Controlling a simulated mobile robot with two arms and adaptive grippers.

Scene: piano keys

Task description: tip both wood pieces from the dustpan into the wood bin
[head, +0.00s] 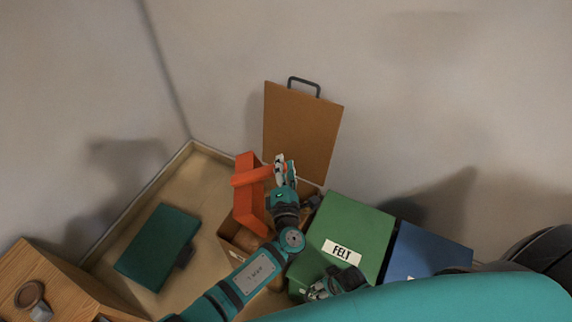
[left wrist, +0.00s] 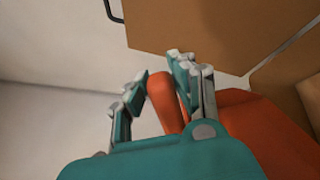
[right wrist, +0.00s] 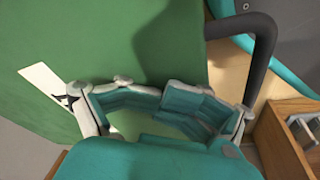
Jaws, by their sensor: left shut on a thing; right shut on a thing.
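The orange dustpan (head: 249,190) is tilted steeply, nearly on edge, over the open brown wood bin (head: 232,245). My left gripper (head: 281,168) is shut on the dustpan's round handle, which also shows between its fingers in the left wrist view (left wrist: 163,98). My right gripper (head: 322,289) is low at the front of the green FELT bin (head: 345,240). In the right wrist view its fingers (right wrist: 160,95) are closed in front of the green surface; what they grip is hidden. I cannot make out either wood piece; my left arm and the dustpan cover much of the wood bin.
A brown board (head: 300,130) with a dark handle leans on the wall behind the bins. A blue bin (head: 425,258) stands right of the green one. A dark green flat piece (head: 160,245) lies in the tray at left. A wooden box (head: 60,285) is at lower left.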

